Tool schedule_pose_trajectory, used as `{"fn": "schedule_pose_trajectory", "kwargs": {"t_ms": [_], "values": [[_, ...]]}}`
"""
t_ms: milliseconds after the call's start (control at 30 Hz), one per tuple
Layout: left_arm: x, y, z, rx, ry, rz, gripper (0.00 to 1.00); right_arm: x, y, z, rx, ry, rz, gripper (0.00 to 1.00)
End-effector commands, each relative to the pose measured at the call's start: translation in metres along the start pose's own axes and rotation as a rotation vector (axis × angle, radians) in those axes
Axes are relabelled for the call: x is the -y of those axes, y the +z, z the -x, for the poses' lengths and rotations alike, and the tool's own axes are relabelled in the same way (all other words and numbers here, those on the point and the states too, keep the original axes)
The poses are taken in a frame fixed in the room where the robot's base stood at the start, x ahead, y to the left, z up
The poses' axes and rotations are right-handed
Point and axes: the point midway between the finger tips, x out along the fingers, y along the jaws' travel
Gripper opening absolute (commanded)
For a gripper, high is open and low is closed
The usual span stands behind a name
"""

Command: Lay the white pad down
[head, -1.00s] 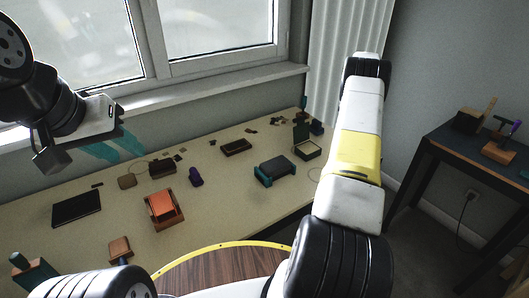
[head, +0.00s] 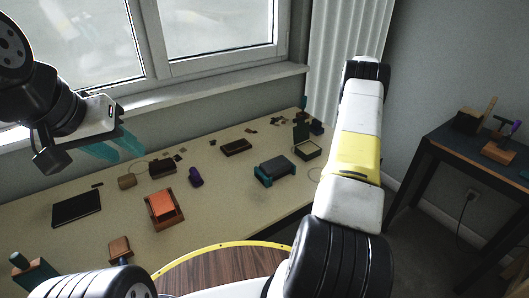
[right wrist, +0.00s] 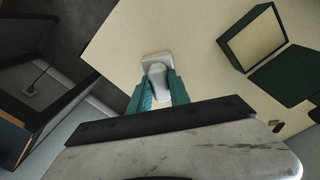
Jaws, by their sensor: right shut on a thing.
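The white pad (right wrist: 155,58) shows in the right wrist view, between the teal fingertips of my right gripper (right wrist: 158,80). The gripper is shut on it, above the pale table top. In the head view my right arm hides this gripper and the pad. My left gripper (head: 106,148) hangs in the air at the left, in front of the wall below the window. Its teal fingers look apart, with nothing seen between them.
A dark green box with its lid open (head: 306,145) stands at the table's far right; it also shows in the right wrist view (right wrist: 256,38). A teal and grey device (head: 274,170), an orange block (head: 163,207) and a black flat panel (head: 76,209) lie on the table (head: 225,202).

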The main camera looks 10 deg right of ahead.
Motion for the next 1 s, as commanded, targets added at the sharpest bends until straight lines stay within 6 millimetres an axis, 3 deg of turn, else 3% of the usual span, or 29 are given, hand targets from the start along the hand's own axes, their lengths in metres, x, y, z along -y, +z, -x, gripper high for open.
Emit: {"fn": "schedule_pose_trajectory", "kwargs": {"t_ms": [833,867,967,1000], "values": [[0.0,0.0,0.0,0.0,0.0,0.0,0.36,0.0,0.0,-0.026,0.0,0.0,0.0,0.0],[0.0,0.0,0.0,0.0,0.0,0.0,0.36,0.0,0.0,-0.025,-0.001,0.0,0.0,0.27],[0.0,0.0,0.0,0.0,0.0,0.0,0.36,0.0,0.0,-0.025,0.0,0.0,0.0,0.46],[0.0,0.0,0.0,0.0,0.0,0.0,0.36,0.0,0.0,-0.025,0.0,0.0,0.0,0.48]]}}
